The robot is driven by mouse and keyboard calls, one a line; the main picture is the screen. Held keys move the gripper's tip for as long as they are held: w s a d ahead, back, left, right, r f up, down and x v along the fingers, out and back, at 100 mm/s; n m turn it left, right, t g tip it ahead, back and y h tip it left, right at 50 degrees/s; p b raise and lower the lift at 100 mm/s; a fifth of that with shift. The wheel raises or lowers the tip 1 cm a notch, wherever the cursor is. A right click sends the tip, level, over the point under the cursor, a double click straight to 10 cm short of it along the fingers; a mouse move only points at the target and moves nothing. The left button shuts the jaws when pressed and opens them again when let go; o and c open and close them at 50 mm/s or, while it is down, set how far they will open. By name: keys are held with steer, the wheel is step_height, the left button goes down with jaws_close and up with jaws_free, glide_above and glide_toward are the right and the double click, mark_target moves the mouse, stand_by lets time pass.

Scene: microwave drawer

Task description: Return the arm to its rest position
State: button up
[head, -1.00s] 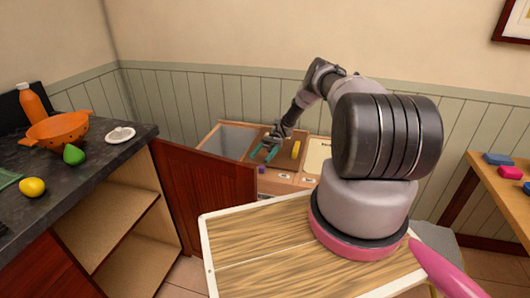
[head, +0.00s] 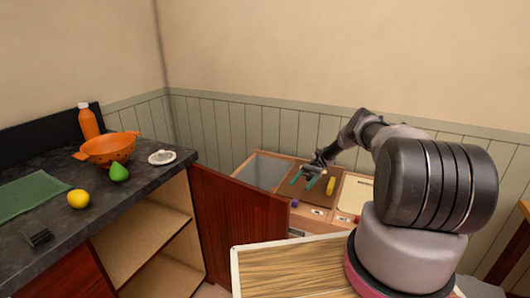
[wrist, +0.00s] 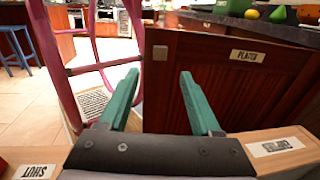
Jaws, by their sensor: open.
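My gripper (head: 303,181) has teal fingers, spread apart with nothing between them. In the head view it is at the end of my outstretched arm, over the brown section of a wooden unit by the back wall. In the wrist view my gripper (wrist: 160,80) shows two separate teal fingers, and the gap between them is empty. The arm reaches away from my body, bent at the elbow.
An open dark red door (head: 240,212) labelled "PLATES" stands left of my arm. A wooden unit (head: 355,195) with a yellow item (head: 330,186) lies beneath the gripper. The counter at left holds an orange colander (head: 108,149), lemon (head: 78,199) and green pear (head: 119,172).

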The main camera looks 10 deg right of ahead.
step_height(320, 180, up, 33)
steer(key=s+a+n+t+h, duration=0.25)
steer(key=n+t+h, duration=0.3)
steer(key=h, duration=0.35)
steer(key=s+r+t, duration=0.7)
steer(key=s+r, duration=0.1)
steer(key=s, duration=0.4)
steer(key=s+r+m+t+h, duration=0.1)
steer(key=s+r+t, duration=0.7)
steer(key=s, duration=0.4)
steer(key=shift+s+a, duration=0.25)
steer(key=shift+a, duration=0.15)
